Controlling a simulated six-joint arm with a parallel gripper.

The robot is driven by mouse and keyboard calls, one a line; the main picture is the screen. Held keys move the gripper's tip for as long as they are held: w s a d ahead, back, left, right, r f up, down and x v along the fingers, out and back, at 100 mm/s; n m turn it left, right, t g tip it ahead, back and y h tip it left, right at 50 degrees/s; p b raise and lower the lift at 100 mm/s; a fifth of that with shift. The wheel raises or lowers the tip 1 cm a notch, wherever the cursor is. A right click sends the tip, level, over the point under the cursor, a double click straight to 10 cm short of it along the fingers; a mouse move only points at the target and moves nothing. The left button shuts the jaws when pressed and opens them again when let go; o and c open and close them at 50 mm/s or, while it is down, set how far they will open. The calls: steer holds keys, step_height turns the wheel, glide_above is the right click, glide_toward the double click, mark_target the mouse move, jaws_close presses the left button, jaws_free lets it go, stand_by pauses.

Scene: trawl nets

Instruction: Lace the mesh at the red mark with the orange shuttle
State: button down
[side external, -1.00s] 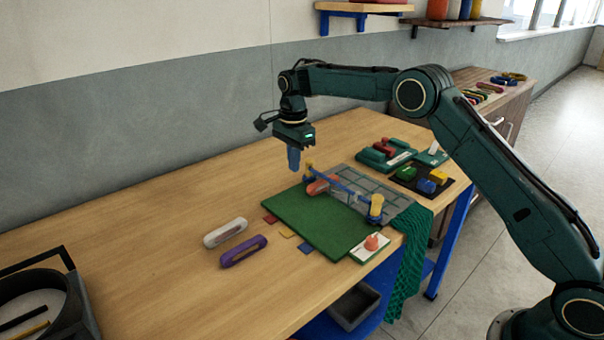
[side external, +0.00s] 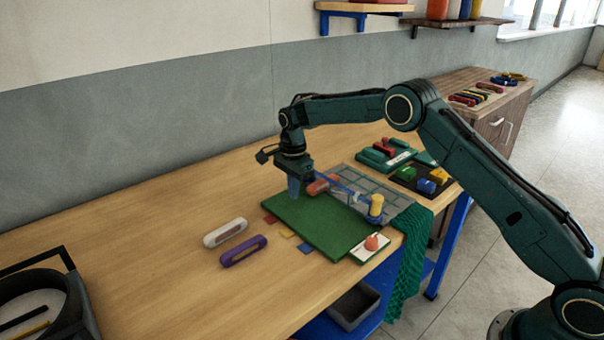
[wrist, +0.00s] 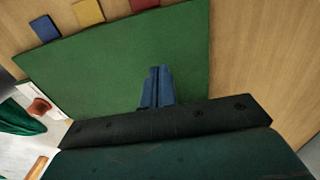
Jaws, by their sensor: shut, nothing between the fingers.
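The orange shuttle (side external: 321,185) lies at the far edge of the green mat (side external: 330,225), partly across the blue bar (side external: 345,189) of the net frame. The grey mesh (side external: 380,186) is stretched behind that bar. My gripper (side external: 294,190) points down, low over the mat's far left corner, left of the shuttle and apart from it. In the wrist view my gripper's blue fingers (wrist: 157,88) are together and empty above the bare mat (wrist: 95,75). I cannot make out a red mark on the mesh in these views.
A white shuttle (side external: 225,232) and a purple shuttle (side external: 243,251) lie left of the mat. A yellow post (side external: 376,205) stands at the bar's right end. A white card with a red knob (side external: 371,243) is at the mat's front corner. Trays of tools stand behind the mesh.

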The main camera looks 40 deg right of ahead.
mark_target(314, 185)
steer(key=shift+f, duration=0.8)
steer(key=shift+d, duration=2)
steer(key=shift+d, duration=1.85)
